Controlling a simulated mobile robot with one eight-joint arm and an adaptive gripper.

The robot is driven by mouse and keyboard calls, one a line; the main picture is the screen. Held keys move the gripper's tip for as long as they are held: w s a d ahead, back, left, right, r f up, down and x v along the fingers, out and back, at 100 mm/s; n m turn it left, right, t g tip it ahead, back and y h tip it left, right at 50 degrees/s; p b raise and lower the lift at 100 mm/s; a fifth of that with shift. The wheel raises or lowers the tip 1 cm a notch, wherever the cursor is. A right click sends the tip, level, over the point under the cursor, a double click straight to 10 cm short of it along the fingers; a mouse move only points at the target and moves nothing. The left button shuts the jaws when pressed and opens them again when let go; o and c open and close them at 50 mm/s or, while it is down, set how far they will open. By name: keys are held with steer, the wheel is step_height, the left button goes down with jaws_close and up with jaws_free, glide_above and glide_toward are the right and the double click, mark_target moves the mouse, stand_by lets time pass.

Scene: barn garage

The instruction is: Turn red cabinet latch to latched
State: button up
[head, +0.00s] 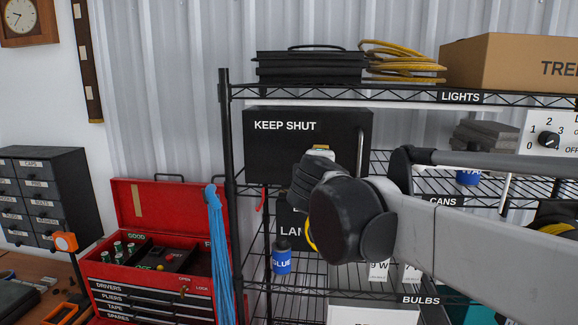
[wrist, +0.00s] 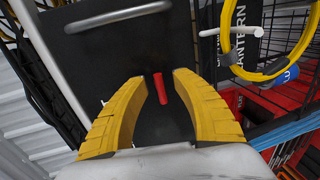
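The black cabinet (head: 270,150) marked KEEP SHUT sits on the middle shelf of the wire rack in the head view. Its black front fills much of the wrist view (wrist: 130,52), with a grey bar handle (wrist: 120,15) across it. The red latch (wrist: 160,90) is a short, slightly tilted bar on that front. My gripper (wrist: 161,76) is open, its two yellow fingers on either side of the latch, with gaps visible; contact with the front cannot be told. In the head view my wrist hides the latch and the fingertips.
A red toolbox (head: 165,205) stands open at the left, with blue cords (head: 220,250) beside the rack. A yellow loop (wrist: 238,60) and a white peg (wrist: 235,32) are close to the cabinet. A blue glue bottle (head: 281,262) stands on the lower shelf.

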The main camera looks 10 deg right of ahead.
steer(key=v, duration=1.1)
steer(key=shift+s, duration=0.15)
steer(key=s+d+f+m+g+y+b, duration=0.1)
steer(key=s+f+m+b, duration=0.3)
steer(key=f+b, duration=0.8)
steer(key=s+d+f+m+g+y+b, duration=0.1)
steer(key=s+f+m+g+b, duration=0.3)
steer(key=f, duration=2.9)
steer(key=s+d+f+m+g+y+b, duration=0.1)
steer(key=s+f+m+b, duration=0.5)
steer(key=f+b, duration=1.6)
steer(key=s+g+y, duration=0.1)
steer(key=s, duration=0.3)
steer(key=shift+s+f+g+y, duration=0.15)
steer(key=shift+f+g+y, duration=0.05)
steer(key=shift+g+y, duration=0.2)
steer(key=shift+a, duration=0.1)
